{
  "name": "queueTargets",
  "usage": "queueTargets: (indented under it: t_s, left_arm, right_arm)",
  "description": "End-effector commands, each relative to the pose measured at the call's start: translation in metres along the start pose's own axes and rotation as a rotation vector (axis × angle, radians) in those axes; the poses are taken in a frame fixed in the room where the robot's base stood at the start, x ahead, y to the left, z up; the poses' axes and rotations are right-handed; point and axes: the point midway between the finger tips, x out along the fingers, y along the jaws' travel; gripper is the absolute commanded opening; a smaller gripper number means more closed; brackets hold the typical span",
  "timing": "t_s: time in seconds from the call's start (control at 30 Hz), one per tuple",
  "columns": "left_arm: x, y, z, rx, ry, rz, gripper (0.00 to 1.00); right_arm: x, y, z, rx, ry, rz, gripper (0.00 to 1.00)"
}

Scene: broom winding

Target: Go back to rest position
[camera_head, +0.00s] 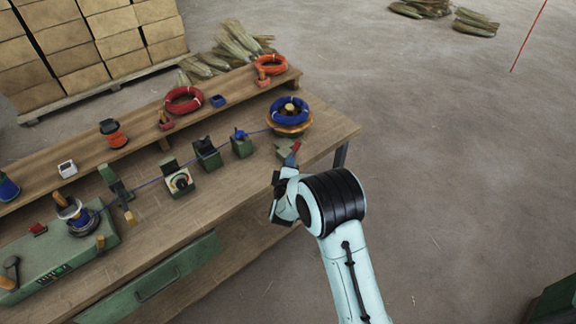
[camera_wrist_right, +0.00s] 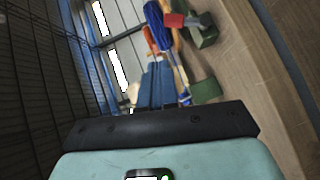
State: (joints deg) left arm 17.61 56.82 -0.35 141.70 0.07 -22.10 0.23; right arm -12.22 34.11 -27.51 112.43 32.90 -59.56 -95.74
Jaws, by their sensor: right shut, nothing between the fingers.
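My right arm comes in from the lower right in the head view. Its right gripper (camera_head: 280,190) is at the right end of the wooden workbench (camera_head: 228,166), close to a small green block with a red lever (camera_head: 288,152); I cannot tell if they touch. The fingers are shut and hold nothing. In the right wrist view the blue-grey fingers (camera_wrist_right: 157,84) point away from the camera, with the red-levered block (camera_wrist_right: 203,28) beyond and to the right. My left gripper is out of view.
A blue wire coil (camera_head: 291,111) sits on a spool at the bench's right end. Green fixtures (camera_head: 180,180) line the bench, with a green machine (camera_head: 62,252) at left. Red (camera_head: 184,100) and orange coils lie on the raised shelf. Cartons stand behind; open floor (camera_head: 450,180) lies right.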

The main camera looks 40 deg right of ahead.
Motion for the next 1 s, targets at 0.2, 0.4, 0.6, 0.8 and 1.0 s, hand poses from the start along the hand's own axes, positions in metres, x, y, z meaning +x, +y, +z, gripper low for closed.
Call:
queueTargets:
  t_s: [0.2, 0.4, 0.6, 0.8, 1.0]
  left_arm:
    - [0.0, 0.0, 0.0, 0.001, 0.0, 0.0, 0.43]
    - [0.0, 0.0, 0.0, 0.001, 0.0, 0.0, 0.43]
    - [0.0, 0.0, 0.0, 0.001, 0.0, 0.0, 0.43]
    - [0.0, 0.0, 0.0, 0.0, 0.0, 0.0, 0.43]
    - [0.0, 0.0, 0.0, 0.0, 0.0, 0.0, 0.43]
  right_arm:
    - [0.001, 0.001, 0.001, 0.0, 0.0, 0.0, 0.0]
    - [0.0, 0.0, 0.001, 0.0, 0.0, 0.0, 0.0]
    - [0.0, -0.002, 0.001, 0.003, 0.001, -0.007, 0.0]
    - [-0.016, -0.073, 0.011, 0.115, 0.017, -0.192, 0.0]
    - [-0.081, -0.206, 0.038, 0.377, -0.066, -0.596, 0.0]
